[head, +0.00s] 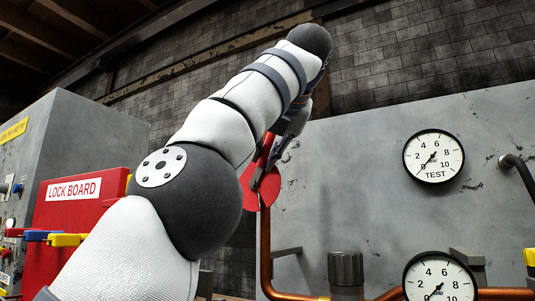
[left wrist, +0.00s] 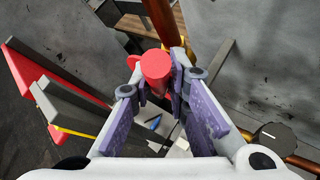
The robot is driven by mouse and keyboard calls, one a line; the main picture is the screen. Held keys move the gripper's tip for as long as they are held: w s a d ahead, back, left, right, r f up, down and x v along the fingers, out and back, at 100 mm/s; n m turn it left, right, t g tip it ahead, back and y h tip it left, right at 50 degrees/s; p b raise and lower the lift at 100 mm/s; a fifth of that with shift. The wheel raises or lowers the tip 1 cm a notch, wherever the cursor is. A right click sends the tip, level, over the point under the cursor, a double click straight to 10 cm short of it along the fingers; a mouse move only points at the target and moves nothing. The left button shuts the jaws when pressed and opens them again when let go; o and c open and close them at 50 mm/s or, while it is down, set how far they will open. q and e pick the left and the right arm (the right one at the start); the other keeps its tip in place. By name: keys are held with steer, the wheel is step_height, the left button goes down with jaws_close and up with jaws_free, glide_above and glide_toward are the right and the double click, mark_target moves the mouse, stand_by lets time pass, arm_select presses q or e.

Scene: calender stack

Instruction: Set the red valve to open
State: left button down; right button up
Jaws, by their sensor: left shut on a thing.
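The red valve shows in the head view as a red lever (head: 265,146) with a round red plate (head: 271,189) beside the vertical copper pipe. The lever stands upright, leaning slightly. My left gripper (head: 263,172) is at the lever, partly hidden behind my own arm. In the left wrist view the round red end of the lever (left wrist: 157,66) sits between the two fingers of my left gripper (left wrist: 158,72), which is shut on it. The valve body is mostly hidden by the lever and fingers. My right gripper is in neither view.
A copper pipe (head: 265,240) runs down and then right along the grey panel (head: 350,160). A TEST gauge (head: 434,157), a lower gauge (head: 440,279) and a dark grey knob (head: 346,270) are right of it. A red lock board (head: 85,215) stands left.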

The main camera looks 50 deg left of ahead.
arm_select(q)
steer(key=shift+a, duration=0.1)
stand_by(0.3)
steer(key=c, duration=1.6)
jaws_free()
steer(key=shift+a, duration=0.1)
